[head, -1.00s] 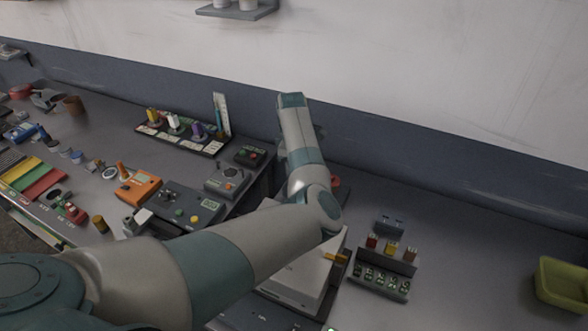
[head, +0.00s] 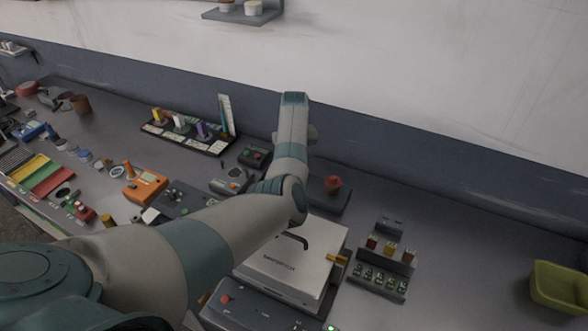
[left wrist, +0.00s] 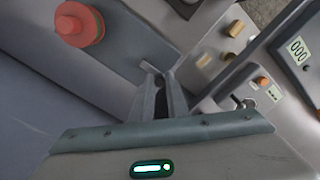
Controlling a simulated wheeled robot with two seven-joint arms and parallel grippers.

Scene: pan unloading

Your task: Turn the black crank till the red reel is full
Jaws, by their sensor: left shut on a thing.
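The red reel (head: 333,184) stands on a dark base just right of my left arm in the head view. It also shows at the upper left of the left wrist view (left wrist: 79,24). How full it is cannot be read. My left gripper (left wrist: 160,82) is at the edge of the dark slab that carries the reel, a little apart from the reel itself. Its fingers are closed together on what appears to be the crank, mostly hidden between them; a small grey bar shows at the tips. My arm hides this gripper in the head view. My right gripper is not seen.
A white box (head: 272,268) with a black bent handle (head: 290,238) on top lies in front of the reel. A rack of small coloured blocks (head: 388,262) stands to its right. A green bin (head: 560,286) is at far right. The bench between them is clear.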

